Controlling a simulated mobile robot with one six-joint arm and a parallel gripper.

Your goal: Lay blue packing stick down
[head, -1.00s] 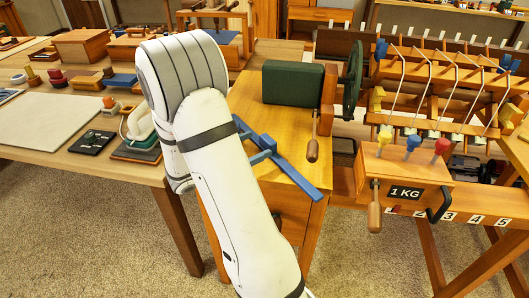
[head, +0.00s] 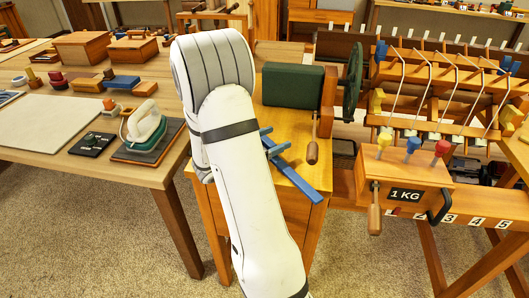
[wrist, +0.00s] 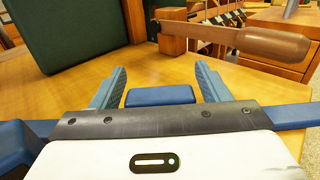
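The blue packing stick (head: 302,182) lies slantwise on the wooden stand's top, its near end reaching the front edge. In the wrist view blue lengths show on both sides of my gripper (wrist: 160,88), such as the right one (wrist: 285,114); the middle is hidden behind the gripper's body. My gripper's two blue fingers stand apart, with a short blue block (wrist: 160,95) between them and small gaps at its sides. I cannot tell whether the block joins the stick. In the head view my arm covers the stick's far part.
A dark green block (head: 293,84) and a wooden-handled crank (head: 312,150) stand at the back of the stand (head: 285,205). The loom (head: 440,100) with a 1 KG box (head: 405,180) is to the right. A table with an iron (head: 145,127) is to the left.

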